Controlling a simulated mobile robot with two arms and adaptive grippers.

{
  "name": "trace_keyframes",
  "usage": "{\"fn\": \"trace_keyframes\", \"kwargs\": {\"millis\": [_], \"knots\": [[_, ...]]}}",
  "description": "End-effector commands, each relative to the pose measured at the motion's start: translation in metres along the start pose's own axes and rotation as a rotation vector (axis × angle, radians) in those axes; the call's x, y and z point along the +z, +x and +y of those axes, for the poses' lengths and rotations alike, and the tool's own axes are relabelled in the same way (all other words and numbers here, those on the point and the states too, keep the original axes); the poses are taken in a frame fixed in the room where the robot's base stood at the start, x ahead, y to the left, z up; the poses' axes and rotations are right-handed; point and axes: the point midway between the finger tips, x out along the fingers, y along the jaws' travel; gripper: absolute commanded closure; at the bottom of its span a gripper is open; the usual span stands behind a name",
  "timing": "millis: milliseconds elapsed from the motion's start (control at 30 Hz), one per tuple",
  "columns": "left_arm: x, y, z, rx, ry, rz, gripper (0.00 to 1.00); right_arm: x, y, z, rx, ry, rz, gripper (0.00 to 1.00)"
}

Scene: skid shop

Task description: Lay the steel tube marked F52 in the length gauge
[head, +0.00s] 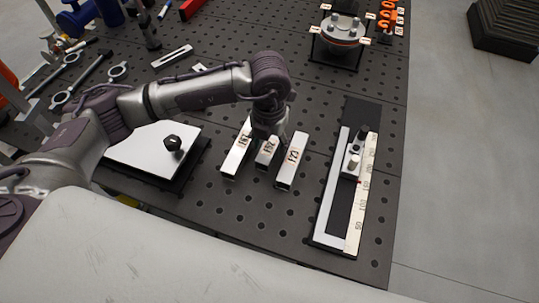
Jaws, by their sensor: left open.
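Three short square steel tubes lie side by side near the middle of the perforated table, each with a small printed label: a left tube (234,158), a middle tube (264,159) and a right tube (290,172). The labels are too small and tilted to read surely, so I cannot tell which is F52. My left gripper (268,132) is open, pointing down over the far end of the middle tube and partly hiding it. Whether its fingers touch a tube is unclear. The length gauge (327,211), with a light rail, scale and sliding block, lies to the right; no tube is in it. My right gripper is not in view.
A pale plate with a black knob (173,144) lies left of the tubes. A round flanged part (340,37) stands at the back. Hand tools lie at the far left. Bare table separates the right tube from the gauge; the table's right edge is just beyond.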

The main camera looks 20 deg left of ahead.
Motion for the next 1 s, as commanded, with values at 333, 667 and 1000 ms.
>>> {"fn": "trace_keyframes", "kwargs": {"millis": [333,667,1000], "knots": [[0.0000,0.0024,-0.0001,0.000,0.000,0.000,0.41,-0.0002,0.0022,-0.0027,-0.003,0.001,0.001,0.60],[0.0000,0.0026,0.0000,0.000,0.000,0.000,0.41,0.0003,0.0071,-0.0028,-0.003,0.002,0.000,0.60],[0.0000,0.0021,0.0001,0.000,0.000,0.000,0.71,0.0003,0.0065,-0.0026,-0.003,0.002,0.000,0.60]]}}
